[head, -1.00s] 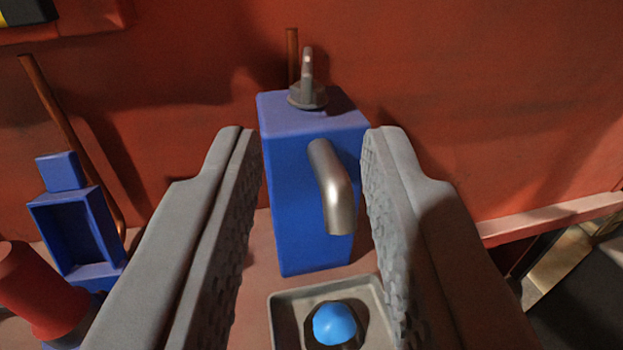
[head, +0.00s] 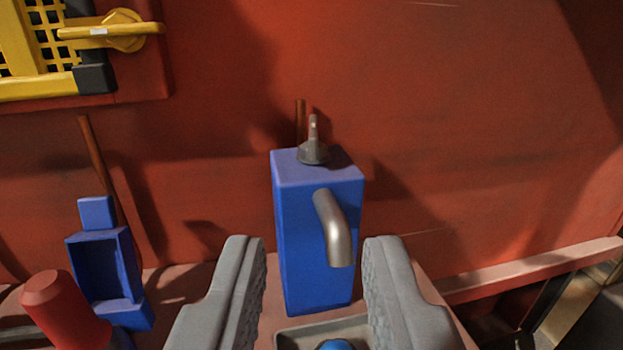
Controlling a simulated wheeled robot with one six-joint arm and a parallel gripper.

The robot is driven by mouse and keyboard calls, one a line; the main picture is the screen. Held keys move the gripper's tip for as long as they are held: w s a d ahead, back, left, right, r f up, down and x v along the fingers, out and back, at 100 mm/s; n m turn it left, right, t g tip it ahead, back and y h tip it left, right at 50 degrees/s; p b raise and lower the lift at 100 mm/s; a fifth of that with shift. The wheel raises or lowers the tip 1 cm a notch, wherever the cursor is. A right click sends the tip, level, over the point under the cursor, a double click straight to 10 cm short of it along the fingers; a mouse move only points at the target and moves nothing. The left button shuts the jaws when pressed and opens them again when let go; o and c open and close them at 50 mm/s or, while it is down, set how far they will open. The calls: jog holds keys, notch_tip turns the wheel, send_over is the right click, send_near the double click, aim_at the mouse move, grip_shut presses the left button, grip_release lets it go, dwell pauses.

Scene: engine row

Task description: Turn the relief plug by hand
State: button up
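A blue box-shaped unit (head: 298,225) stands against the red wall, with a bent metal spout (head: 334,230) on its front. On its top sits a dark grey round-based fitting with an upright tab (head: 313,151); it may be the relief plug, but I cannot tell for sure. My gripper (head: 315,252) is open and empty. Its two grey ridged fingers reach up from the bottom, one on each side of the lower part of the blue unit, well below the top fitting. Whether the fingers touch the unit is not clear.
A grey tray (head: 290,338) with a blue rounded thing (head: 336,345) lies below the spout. At left are a blue open-fronted bracket (head: 103,265) and a red cylinder (head: 62,310). A yellow grille with a handle (head: 45,50) is at upper left. The wall above the unit is clear.

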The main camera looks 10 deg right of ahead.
jog(key=shift+a+r+n+g+y, duration=0.6)
jog(key=shift+a+r+y, duration=0.2)
jog(key=shift+a+y, duration=0.7)
jog(key=m+g+h, duration=0.1)
jog(key=g+h, duration=0.1)
jog(key=g, duration=0.1)
send_near(313, 127)
jog(key=x, duration=0.9)
jog(key=shift+w, duration=0.15)
jog(key=shift+c, duration=0.2)
grip_shut()
